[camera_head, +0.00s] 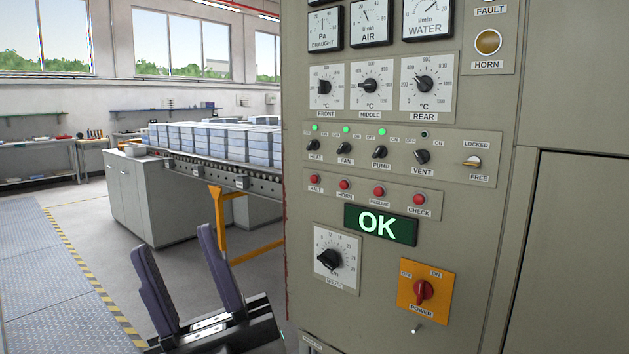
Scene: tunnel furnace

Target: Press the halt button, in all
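The halt button (315,179) is a small red round button at the left end of a row of red buttons on the grey control panel (455,225). Its label below is small but seems to read HALT. My gripper (173,239) is at the lower left, with its two dark fingers pointing up and spread apart. It is open and empty, left of the panel and apart from the button. Nothing covers the button.
To its right sit similar red buttons, horn (344,184), resume (378,191) and check (419,199). A roller conveyor (225,174) with stacked boxes stands behind.

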